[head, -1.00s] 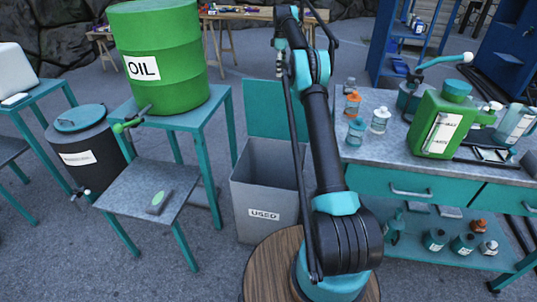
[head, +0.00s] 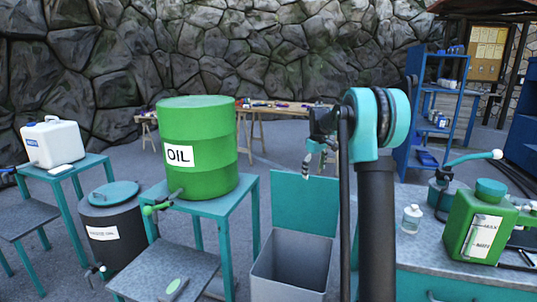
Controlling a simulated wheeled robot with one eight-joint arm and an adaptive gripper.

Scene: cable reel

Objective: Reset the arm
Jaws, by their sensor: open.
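My arm rises at the right of centre in the head view, its black and teal upper joint standing in front of the workbench. My gripper (head: 318,158) hangs at the arm's end, left of that joint, with its fingers pointing down. It looks open, and I see nothing between its fingers. It appears above the raised teal lid (head: 303,201) of the grey bin (head: 291,262). It is small in the picture and partly hidden by its own links.
A green oil drum (head: 188,148) stands on a teal table left of the arm. A dark waste barrel (head: 108,235) and a white canister (head: 51,142) are farther left. At right, a green jug (head: 478,225) and a clear bottle (head: 411,219) stand on the workbench (head: 455,284).

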